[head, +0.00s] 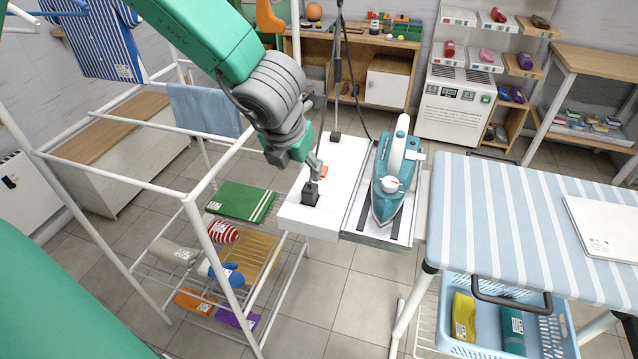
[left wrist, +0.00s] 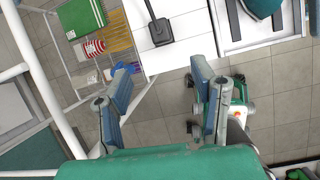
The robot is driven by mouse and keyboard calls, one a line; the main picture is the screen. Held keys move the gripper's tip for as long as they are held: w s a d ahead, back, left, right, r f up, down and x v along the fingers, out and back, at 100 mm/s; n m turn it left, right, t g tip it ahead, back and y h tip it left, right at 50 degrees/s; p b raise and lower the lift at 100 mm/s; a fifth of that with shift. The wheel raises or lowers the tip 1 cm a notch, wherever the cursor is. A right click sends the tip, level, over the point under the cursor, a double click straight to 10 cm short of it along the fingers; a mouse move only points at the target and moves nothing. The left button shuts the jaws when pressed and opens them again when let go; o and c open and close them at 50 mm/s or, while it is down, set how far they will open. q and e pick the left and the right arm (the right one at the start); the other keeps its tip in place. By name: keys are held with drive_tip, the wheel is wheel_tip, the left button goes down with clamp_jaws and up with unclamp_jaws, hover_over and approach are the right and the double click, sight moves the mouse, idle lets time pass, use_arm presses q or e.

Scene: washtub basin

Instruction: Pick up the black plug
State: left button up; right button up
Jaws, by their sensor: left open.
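The black plug (head: 310,194) stands on the white end board (head: 292,215) beside the iron, with a thin cord rising from it. It also shows in the left wrist view (left wrist: 159,30), near the top, beyond my fingertips. My left gripper (head: 313,166) is just behind and above the plug in the head view. In the left wrist view its two fingers (left wrist: 160,78) are spread apart with nothing between them. The gripper looks apart from the plug, though the exact gap is hard to tell. My right gripper is in neither view.
A teal iron (head: 387,185) rests on its metal plate right of the plug. A striped ironing board (head: 520,205) stands to the right, with a blue basket (head: 470,345) below. A white drying rack (head: 115,182) stands left. A dark cord (head: 353,75) hangs behind the white board.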

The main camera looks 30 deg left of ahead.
sight(309, 188)
use_arm(q)
drive_tip(key=shift+n, duration=0.6)
drive_tip(key=x, duration=0.4)
drive_tip(key=b+x, duration=0.1)
drive_tip(key=x, duration=0.2)
drive_tip(key=shift+w+a+r, duration=0.1)
drive_tip(key=shift+w+a, duration=0.15)
drive_tip(key=shift+w, duration=0.05)
drive_tip(key=shift+x, duration=0.85)
drive_tip(key=x, duration=0.4)
drive_tip(key=shift+w+d, duration=0.2)
drive_tip(key=shift+w, duration=0.05)
clamp_jaws()
